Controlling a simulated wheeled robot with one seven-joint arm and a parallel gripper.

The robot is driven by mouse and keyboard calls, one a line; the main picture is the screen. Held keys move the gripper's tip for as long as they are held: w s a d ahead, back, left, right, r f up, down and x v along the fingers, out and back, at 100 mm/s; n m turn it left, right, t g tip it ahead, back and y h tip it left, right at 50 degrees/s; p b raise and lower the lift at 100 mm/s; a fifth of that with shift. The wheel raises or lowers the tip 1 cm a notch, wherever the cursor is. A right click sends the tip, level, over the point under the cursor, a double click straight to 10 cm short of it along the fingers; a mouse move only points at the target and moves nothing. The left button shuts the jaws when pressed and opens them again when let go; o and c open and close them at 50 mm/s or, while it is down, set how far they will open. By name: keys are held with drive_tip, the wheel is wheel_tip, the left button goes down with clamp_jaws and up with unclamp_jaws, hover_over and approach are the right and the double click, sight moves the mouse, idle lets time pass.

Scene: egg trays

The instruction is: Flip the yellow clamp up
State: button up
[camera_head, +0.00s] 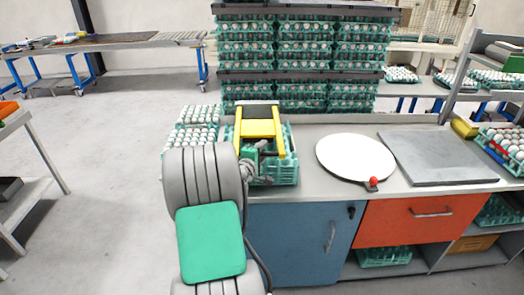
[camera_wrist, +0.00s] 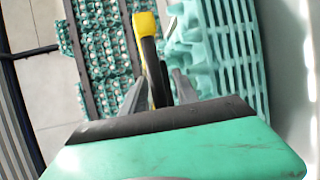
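The yellow clamp (camera_head: 259,129) is a yellow frame with two side bars, a crossbar and a dark panel behind it. It sits over a teal crate (camera_head: 284,174) at the left end of the counter. In the wrist view, a yellow end of the clamp (camera_wrist: 146,24) shows with a dark bar running down from it. My gripper (camera_wrist: 160,76) has one grey finger on each side of that bar, with a visible gap on the right. In the head view, my arm and green hand cover the clamp's near left part.
Egg trays (camera_head: 193,137) lie left of the crate, and a tall stack of egg trays (camera_head: 300,50) stands behind. A round white board (camera_head: 354,157) with a red knob and a grey slab (camera_head: 437,157) lie on the counter (camera_head: 310,184) to the right.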

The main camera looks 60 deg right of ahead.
drive_tip(key=shift+c, duration=0.6)
clamp_jaws()
idle(0.8)
